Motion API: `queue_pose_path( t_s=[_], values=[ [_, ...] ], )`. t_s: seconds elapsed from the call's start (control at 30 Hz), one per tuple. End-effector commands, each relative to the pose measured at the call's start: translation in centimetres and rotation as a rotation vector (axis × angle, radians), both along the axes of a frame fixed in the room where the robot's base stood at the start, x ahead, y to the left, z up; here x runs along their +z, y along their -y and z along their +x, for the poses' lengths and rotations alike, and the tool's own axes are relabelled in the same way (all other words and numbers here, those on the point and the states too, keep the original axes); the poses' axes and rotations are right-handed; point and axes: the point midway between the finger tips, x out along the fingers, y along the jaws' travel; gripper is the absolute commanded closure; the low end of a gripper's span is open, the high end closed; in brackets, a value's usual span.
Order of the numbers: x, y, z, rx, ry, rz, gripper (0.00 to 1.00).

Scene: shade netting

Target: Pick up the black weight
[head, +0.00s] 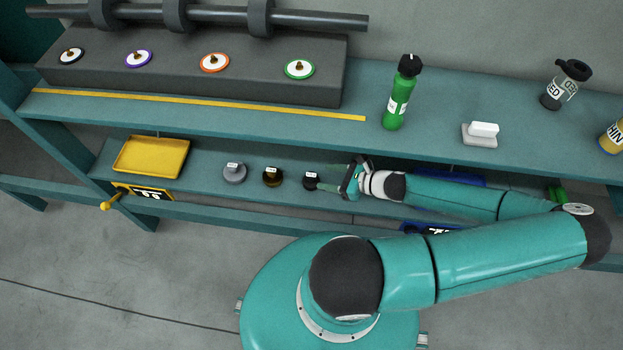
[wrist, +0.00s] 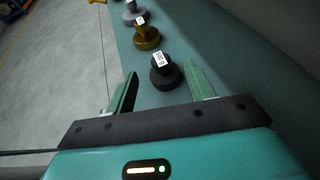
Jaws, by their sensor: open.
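The black weight (head: 311,181) stands upright on the lower shelf, at the right end of a row of three weights. In the wrist view the black weight (wrist: 165,73) has a white label on top and sits just beyond and between the open fingers. My gripper (head: 340,180) comes in from the right at shelf height, close to the black weight. In the wrist view my gripper (wrist: 162,88) is open with nothing between its pads. I cannot tell whether a finger touches the weight.
A brass weight (head: 272,177) and a grey weight (head: 234,172) stand left of the black one. A yellow tray (head: 152,157) is at the shelf's left. The upper shelf (head: 250,122) overhangs behind, holding a green bottle (head: 402,93) and a white block (head: 482,131).

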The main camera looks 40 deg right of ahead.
Motion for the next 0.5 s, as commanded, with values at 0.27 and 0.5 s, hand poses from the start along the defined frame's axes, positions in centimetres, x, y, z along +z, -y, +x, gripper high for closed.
queue_pose_path(
  t_s=[0.27, 0.5],
  values=[
    [-1.0, -0.8, 2.2, 0.002, 0.001, 0.0, 0.46],
    [-2.5, -1.9, 5.2, 0.003, 0.001, -0.001, 0.46]
  ],
)
